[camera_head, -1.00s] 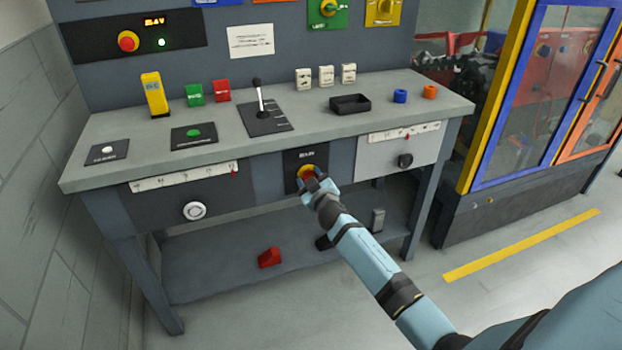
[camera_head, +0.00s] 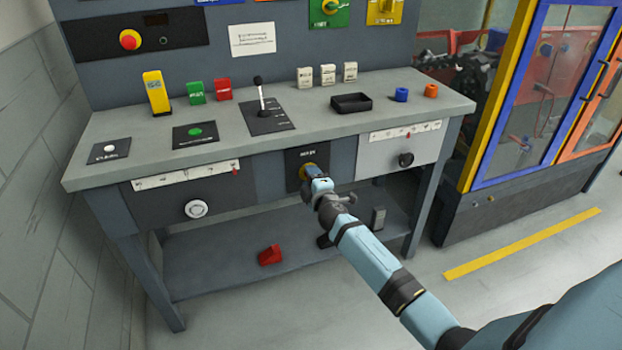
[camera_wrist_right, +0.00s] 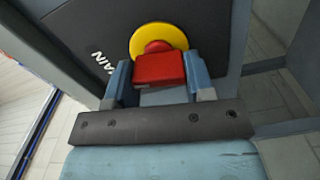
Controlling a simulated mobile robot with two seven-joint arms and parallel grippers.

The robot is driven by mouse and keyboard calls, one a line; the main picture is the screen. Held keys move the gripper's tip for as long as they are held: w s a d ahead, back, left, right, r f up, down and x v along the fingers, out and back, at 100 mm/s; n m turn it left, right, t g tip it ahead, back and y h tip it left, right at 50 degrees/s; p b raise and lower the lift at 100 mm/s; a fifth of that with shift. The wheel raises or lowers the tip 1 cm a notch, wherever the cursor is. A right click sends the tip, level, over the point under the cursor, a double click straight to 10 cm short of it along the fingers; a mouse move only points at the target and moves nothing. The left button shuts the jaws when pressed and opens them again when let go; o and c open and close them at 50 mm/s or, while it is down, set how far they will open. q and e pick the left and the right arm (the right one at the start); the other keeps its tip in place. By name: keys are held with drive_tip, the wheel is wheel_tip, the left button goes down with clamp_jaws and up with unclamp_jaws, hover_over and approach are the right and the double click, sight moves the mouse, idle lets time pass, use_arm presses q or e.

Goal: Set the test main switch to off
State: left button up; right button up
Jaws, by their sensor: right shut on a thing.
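The main switch (camera_head: 307,168) is a red handle on a yellow disc, set in a dark plate on the front of the bench. In the right wrist view its red handle (camera_wrist_right: 158,69) sits between my two fingers, with the yellow disc (camera_wrist_right: 172,35) behind it. The word MAIN runs at a slant beside it. My right gripper (camera_head: 315,180) is shut on the handle and hides most of it in the head view. The display (camera_head: 157,19) on the upper panel is dark, and the small lamp beside it is unlit. My left gripper is out of view.
A lever (camera_head: 259,94), a black tray (camera_head: 351,103) and several coloured blocks stand on the bench top. A drawer front with a white knob (camera_head: 196,209) is left of the switch. A red block (camera_head: 270,255) lies on the lower shelf.

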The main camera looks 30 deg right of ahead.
drive_tip(key=shift+n, duration=0.8)
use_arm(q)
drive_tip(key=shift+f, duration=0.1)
use_arm(e)
drive_tip(key=shift+f, duration=0.1)
drive_tip(key=o, duration=0.9)
use_arm(q)
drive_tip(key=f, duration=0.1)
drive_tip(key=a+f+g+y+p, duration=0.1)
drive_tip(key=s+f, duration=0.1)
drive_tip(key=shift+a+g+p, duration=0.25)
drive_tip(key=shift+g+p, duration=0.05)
drive_tip(key=shift+p, duration=0.1)
use_arm(e)
drive_tip(key=v, duration=1.3)
drive_tip(key=shift+s, duration=0.4)
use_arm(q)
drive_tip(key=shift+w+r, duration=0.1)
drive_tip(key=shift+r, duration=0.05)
use_arm(e)
drive_tip(key=shift+a, duration=0.1)
